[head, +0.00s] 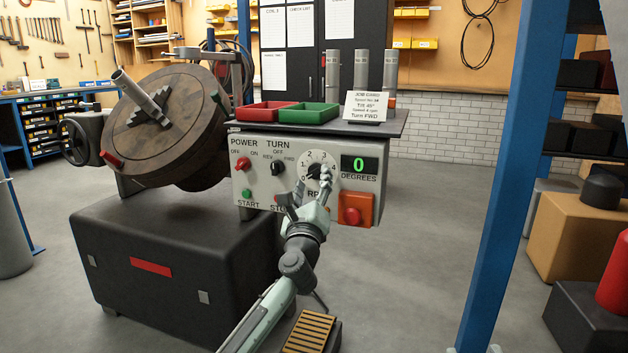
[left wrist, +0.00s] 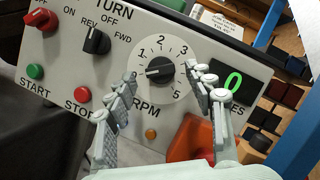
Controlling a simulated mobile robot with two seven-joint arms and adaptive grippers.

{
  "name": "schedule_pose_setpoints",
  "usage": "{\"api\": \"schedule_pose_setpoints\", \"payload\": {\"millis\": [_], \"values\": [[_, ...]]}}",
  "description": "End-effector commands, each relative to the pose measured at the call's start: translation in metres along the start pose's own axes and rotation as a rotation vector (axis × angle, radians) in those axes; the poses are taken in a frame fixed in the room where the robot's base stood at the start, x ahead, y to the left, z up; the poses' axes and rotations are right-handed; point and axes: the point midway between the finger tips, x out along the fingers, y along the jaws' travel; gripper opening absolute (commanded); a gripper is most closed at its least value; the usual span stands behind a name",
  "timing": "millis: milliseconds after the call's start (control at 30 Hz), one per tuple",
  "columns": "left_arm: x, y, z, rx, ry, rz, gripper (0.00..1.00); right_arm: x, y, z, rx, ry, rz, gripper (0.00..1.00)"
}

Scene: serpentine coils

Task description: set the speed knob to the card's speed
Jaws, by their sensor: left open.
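The speed knob (head: 314,171) is a black knob on a white dial above the letters RPM. In the left wrist view the knob (left wrist: 160,70) has its white mark toward the left, below the 1. The card (head: 367,106) stands on the shelf above the panel; its small print seems to read speed 4 rpm. My left gripper (head: 312,187) is open in front of the dial. In the left wrist view its fingers (left wrist: 164,92) stand either side of the knob, apart from it. The 4 is hidden there. My right gripper is not in view.
The control panel (head: 246,186) also carries power and turn knobs, start and stop buttons, and a green display (head: 360,169) reading 0 degrees. A red button on an orange box (head: 352,214) sits close right of the gripper. Trays and upright cylinders stand on the shelf.

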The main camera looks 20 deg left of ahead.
Motion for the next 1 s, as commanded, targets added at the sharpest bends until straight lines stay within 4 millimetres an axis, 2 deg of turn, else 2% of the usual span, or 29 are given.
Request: {"api": "schedule_pose_setpoints", "payload": {"millis": [100,200,467,867,1000], "values": [[0.014,0.0,0.0,0.002,0.0,-0.001,0.53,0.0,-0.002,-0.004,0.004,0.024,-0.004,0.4],[0.019,0.001,0.0,0.002,0.0,0.0,0.53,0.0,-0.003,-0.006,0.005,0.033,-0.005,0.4],[0.02,0.001,0.0,0.002,0.0,0.0,0.53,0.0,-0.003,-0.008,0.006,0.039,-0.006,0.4],[0.02,0.001,0.0,0.003,0.0,0.0,0.05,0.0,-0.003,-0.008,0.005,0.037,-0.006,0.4],[0.02,0.001,-0.001,0.006,0.0,-0.001,0.04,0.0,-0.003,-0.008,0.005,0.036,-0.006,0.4]]}}
